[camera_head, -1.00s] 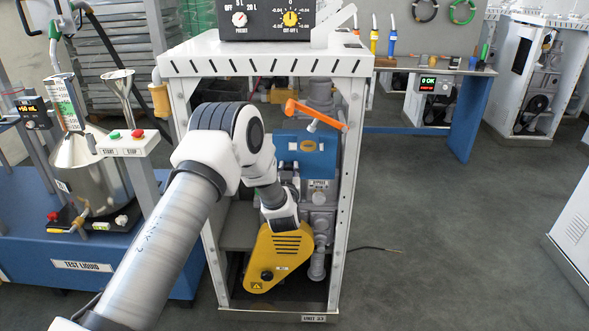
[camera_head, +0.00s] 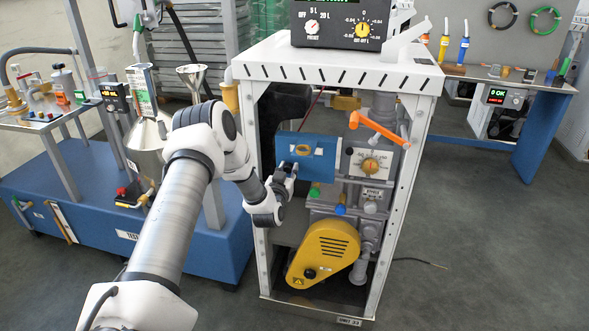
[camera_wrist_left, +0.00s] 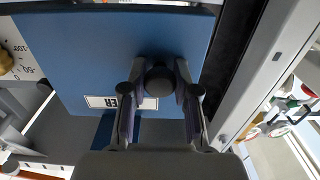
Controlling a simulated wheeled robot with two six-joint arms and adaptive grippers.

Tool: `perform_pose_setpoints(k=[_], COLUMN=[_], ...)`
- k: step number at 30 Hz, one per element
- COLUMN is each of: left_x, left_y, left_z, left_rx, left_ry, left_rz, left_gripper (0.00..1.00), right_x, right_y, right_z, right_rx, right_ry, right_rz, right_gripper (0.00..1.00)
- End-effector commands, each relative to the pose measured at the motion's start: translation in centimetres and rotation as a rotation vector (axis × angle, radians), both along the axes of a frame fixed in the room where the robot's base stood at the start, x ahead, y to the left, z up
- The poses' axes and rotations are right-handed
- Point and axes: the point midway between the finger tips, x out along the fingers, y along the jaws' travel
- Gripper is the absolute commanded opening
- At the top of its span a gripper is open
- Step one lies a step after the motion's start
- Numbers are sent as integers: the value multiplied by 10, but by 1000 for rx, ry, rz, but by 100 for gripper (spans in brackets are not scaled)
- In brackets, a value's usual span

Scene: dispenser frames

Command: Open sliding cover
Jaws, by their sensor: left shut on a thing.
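The blue sliding cover (camera_head: 322,172) is at the left part of the white dispenser frame's open front, left of a dial with an orange knob (camera_head: 370,166), which is uncovered. In the left wrist view the cover (camera_wrist_left: 110,50) fills the middle, with a white label near its edge. My left gripper (camera_head: 288,172) is at the cover's left part. In the left wrist view its fingers (camera_wrist_left: 160,95) are shut around a round black knob (camera_wrist_left: 160,78) on the cover. The dial (camera_wrist_left: 15,62) shows at the left edge there. My right gripper is not in view.
The white frame's post (camera_head: 405,190) stands right of the dial. An orange lever (camera_head: 380,130) sticks out above it. A yellow guard (camera_head: 322,253) sits below the cover. A blue test-liquid base (camera_head: 90,215) stands left of my arm. Open floor lies to the right.

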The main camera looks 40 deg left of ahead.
Motion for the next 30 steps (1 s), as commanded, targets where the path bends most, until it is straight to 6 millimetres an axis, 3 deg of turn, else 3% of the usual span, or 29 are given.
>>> perform_pose_setpoints(k=[5, 6, 8, 20, 23, 30], left_x=[0, 0, 0, -6, -20, -72], left_y=[0, 0, 0, -3, -12, -44], left_z=[0, 0, 0, 0, -1, -1], left_rx=[1, 1, 1, -1, -4, -5], left_ry=[0, 0, 0, 0, 2, 2], left_rz=[1, 1, 1, 1, 2, 1], left_gripper=[0, 33, 54, 55, 55, 55], right_x=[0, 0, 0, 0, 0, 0], right_y=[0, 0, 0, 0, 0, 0], right_z=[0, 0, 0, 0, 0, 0], right_rx=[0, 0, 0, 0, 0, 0], right_ry=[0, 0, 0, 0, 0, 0], right_rz=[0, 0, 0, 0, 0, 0], right_gripper=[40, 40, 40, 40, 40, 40])
